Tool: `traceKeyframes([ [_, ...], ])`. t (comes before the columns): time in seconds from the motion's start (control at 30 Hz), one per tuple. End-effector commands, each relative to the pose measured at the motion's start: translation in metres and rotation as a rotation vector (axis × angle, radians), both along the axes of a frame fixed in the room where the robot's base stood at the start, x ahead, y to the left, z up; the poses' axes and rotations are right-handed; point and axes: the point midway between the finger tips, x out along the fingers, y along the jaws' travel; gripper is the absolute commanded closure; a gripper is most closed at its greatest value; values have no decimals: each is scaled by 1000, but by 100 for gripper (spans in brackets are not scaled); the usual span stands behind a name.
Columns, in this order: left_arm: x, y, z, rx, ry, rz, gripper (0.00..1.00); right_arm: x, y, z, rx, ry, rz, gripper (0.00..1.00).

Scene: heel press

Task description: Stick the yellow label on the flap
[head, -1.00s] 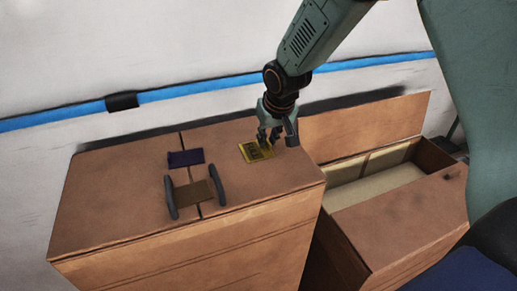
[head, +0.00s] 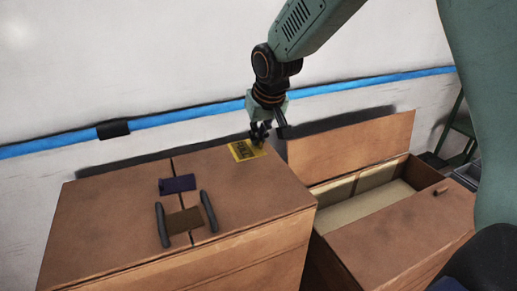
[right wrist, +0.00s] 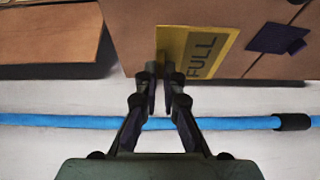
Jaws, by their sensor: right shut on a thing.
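The yellow label (head: 246,150) shows at the back right of the closed box's top, on or just above the right flap (head: 243,182); I cannot tell if it touches. In the right wrist view the label (right wrist: 198,52) reads "FULL". My right gripper (head: 259,139) is shut on the label's edge, and its fingertips (right wrist: 163,72) cover a little of that edge. My left gripper is not in view.
A dark purple patch (head: 177,184) and a brown piece between two grey bars (head: 184,221) lie across the box's seam. An open box (head: 390,200) stands to the right. A blue pipe (head: 190,115) runs along the wall behind.

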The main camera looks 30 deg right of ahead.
Motion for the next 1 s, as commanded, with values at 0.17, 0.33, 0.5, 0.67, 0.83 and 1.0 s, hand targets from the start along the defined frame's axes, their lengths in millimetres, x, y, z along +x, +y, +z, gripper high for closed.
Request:
traceKeyframes([
  [0.17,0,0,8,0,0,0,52,1,0,14,0,2,1,100],
  [0.33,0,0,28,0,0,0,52,5,0,4,0,7,11,100],
  [0.5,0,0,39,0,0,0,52,7,0,-9,2,6,18,100],
  [0.67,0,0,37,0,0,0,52,8,0,-16,2,3,20,100],
  [0.83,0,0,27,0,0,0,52,7,0,-26,2,3,20,100],
  [1.0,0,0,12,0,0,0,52,7,0,-40,2,3,20,100],
])
